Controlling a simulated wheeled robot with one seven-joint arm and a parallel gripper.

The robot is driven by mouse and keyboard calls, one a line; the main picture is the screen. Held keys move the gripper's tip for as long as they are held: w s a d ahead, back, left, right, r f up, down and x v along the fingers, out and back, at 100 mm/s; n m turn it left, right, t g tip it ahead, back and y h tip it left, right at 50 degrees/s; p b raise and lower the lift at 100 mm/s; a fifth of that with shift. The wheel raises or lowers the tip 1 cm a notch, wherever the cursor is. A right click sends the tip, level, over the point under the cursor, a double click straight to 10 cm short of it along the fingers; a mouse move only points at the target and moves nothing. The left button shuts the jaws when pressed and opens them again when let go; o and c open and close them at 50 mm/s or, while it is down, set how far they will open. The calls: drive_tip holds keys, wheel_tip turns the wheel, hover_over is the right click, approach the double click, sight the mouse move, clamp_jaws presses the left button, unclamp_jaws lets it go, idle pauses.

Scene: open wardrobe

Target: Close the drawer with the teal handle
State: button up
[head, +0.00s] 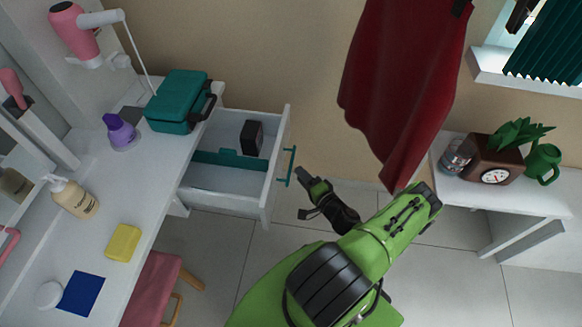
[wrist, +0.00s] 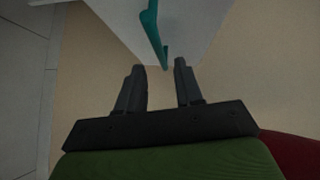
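The white drawer (head: 267,197) is pulled out from under the white counter, with a black box and a teal divider inside. Its teal handle (head: 289,167) is on the outer front face; the handle also shows in the wrist view (wrist: 153,35). My gripper (head: 301,195) is just to the right of the drawer front, close to the handle's lower end and apparently apart from it. In the wrist view, the two dark fingers (wrist: 160,70) are spread with nothing between them, and the handle's end lies just beyond the tips.
The counter (head: 165,190) holds a teal case (head: 176,98), a purple bottle, a lotion bottle and a yellow block. A pink stool (head: 153,290) stands below it. A red cloth (head: 405,80) hangs behind my arm. A white table (head: 500,188) stands right. Floor between is clear.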

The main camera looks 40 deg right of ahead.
sight(291, 164)
drive_tip(key=w, duration=0.2)
drive_tip(key=w+b, duration=0.1)
drive_tip(key=w, duration=0.1)
drive_tip(key=w+d+f, duration=0.1)
drive_tip(key=w, duration=0.2)
drive_tip(key=shift+s, duration=0.1)
drive_tip(key=shift+c, duration=0.5)
clamp_jaws()
